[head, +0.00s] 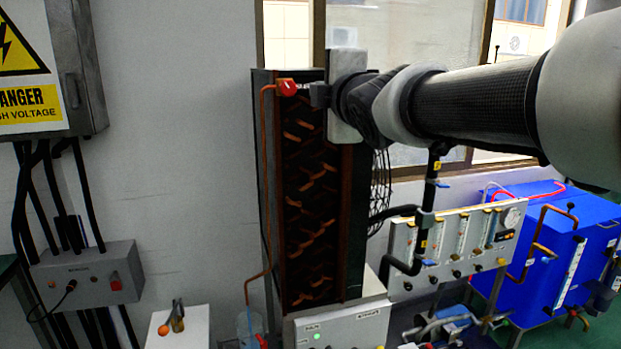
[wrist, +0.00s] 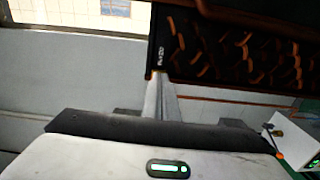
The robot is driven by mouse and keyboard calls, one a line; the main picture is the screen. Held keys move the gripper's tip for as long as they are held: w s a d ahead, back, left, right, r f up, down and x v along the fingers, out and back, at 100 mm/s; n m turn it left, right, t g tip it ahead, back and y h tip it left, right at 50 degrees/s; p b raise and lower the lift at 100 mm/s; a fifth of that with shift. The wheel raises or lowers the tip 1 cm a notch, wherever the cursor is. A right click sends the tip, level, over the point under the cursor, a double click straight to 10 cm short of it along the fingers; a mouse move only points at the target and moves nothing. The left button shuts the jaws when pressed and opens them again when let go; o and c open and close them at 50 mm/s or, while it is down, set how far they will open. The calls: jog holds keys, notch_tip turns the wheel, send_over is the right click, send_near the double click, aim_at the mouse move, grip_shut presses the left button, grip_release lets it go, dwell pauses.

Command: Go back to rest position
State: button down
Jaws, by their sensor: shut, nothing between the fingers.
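My gripper (head: 319,95) is shut and empty, at the end of my arm, which reaches in from the right. Its fingertips point left in front of the upper part of a tall dark cabinet with copper-coloured chevron plates (head: 308,190). A red part (head: 287,87) at the top of a copper pipe is just left of the fingertips; I cannot tell if they touch. In the wrist view, the closed fingers (wrist: 157,82) stand in the middle, with the dark cabinet (wrist: 225,45) beyond them.
A panel with gauges (head: 455,245) and a blue tank (head: 550,250) stand at the lower right. A high-voltage box (head: 85,75) and a smaller grey box (head: 90,275) are on the left. A white stand (head: 180,328) is below. Bare wall lies left of the cabinet.

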jog(key=s+d+f+m+g+h+p, duration=0.5)
jog(key=s+d+f+m, duration=0.5)
jog(key=s+d+m, duration=0.15)
jog(key=s+f+m+g+p, duration=0.1)
jog(key=s+f+m+g, duration=0.2)
jog(key=s, duration=0.6)
jog(key=s+f+m+g+p, duration=0.2)
jog(key=s+f+m+g, duration=0.1)
jog(key=s+f+m, duration=0.3)
jog(key=s+d+f, duration=0.1)
jog(key=s+f, duration=0.1)
jog(key=s, duration=0.1)
jog(key=shift+f+g, duration=0.15)
jog(key=shift+g, duration=0.15)
